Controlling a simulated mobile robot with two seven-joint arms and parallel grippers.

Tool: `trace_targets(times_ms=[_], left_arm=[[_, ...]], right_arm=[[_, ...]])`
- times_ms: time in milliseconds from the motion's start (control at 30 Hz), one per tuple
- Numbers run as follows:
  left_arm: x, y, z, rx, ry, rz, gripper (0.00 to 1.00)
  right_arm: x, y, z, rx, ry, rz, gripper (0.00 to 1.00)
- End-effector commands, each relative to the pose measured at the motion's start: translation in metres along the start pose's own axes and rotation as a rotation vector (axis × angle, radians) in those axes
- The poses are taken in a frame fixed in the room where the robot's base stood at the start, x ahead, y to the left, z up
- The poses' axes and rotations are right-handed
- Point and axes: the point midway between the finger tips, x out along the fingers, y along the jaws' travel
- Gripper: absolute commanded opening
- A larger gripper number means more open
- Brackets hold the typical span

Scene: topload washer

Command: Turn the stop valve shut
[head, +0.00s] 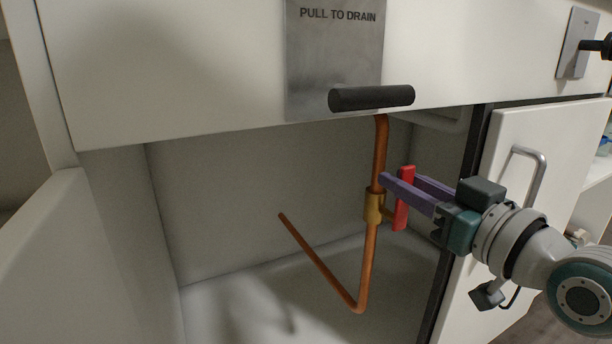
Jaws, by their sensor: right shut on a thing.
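The stop valve has a brass body (373,207) on an upright copper pipe (380,150) inside the open cabinet. Its red lever (402,212) stands nearly upright just right of the pipe, roughly in line with it. My right gripper (398,182) comes in from the right, and its purple fingers are shut on the red lever around its upper part. The fingers hide a little of the lever and reach close to the pipe. My left gripper is not in view.
A black handle bar (371,97) sticks out above the pipe, under a metal plate (334,50) reading "PULL TO DRAIN". The copper pipe bends up to the left below the valve. A white door (540,170) with a metal handle stands at right. The cabinet's left side is empty.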

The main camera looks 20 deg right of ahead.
Motion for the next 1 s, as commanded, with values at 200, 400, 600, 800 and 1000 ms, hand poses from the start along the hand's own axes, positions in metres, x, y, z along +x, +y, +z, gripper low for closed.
trace_targets(times_ms=[200,400,600,800,1000], left_arm=[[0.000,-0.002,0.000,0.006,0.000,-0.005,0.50],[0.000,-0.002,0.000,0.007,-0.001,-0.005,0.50],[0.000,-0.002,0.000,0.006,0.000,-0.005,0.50],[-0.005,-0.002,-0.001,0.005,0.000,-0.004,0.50],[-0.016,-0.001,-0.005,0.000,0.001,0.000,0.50]], right_arm=[[0.000,0.000,0.000,0.000,0.000,0.000,0.00],[0.000,0.000,0.000,0.000,0.000,0.000,0.00],[0.000,0.000,0.000,-0.001,0.000,0.000,0.00],[0.000,-0.002,-0.002,-0.033,0.000,0.000,0.00],[0.000,-0.008,-0.003,-0.132,0.000,0.000,0.00]])
